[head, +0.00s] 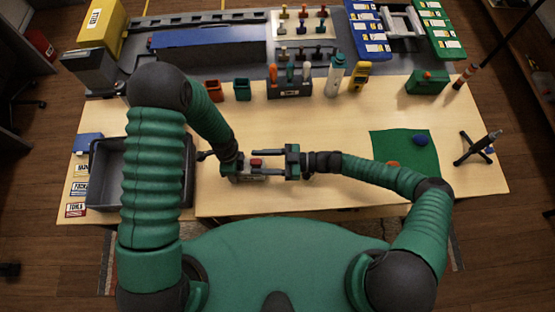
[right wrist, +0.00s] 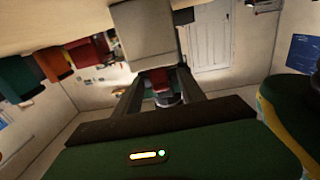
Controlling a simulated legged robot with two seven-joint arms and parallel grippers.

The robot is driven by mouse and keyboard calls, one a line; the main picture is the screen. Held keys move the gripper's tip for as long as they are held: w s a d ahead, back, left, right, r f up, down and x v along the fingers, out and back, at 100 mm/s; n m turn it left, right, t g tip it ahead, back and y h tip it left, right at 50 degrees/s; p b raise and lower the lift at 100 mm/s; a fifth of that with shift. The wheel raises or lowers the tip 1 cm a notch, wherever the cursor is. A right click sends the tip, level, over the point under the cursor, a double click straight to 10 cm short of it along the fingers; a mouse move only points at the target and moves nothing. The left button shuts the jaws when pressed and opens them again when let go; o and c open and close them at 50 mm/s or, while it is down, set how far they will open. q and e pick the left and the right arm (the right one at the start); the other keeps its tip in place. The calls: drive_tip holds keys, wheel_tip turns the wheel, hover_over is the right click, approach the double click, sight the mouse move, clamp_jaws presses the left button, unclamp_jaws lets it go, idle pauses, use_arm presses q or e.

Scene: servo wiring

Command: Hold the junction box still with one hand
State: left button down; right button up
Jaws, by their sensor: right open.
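The junction box (head: 250,178) appears as a small grey box with a red part (head: 257,162) on it, near the table's front edge, partly hidden by my grippers. My right gripper (head: 253,163) comes in from the right, open, its two fingers on either side of the red part. In the right wrist view a pale grey box (right wrist: 147,38) lies beyond the fingers, and the red part (right wrist: 160,80) sits between them. I cannot tell whether the fingers touch it. My left gripper (head: 232,167) is at the left end of the box; its fingers are mostly hidden.
A dark grey bin (head: 105,187) stands at the left. A green mat (head: 390,145) with a blue item (head: 420,138) and a black stand (head: 475,148) are at the right.

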drive_tip(key=shift+a, duration=0.65)
drive_tip(key=shift+c, duration=0.5)
clamp_jaws()
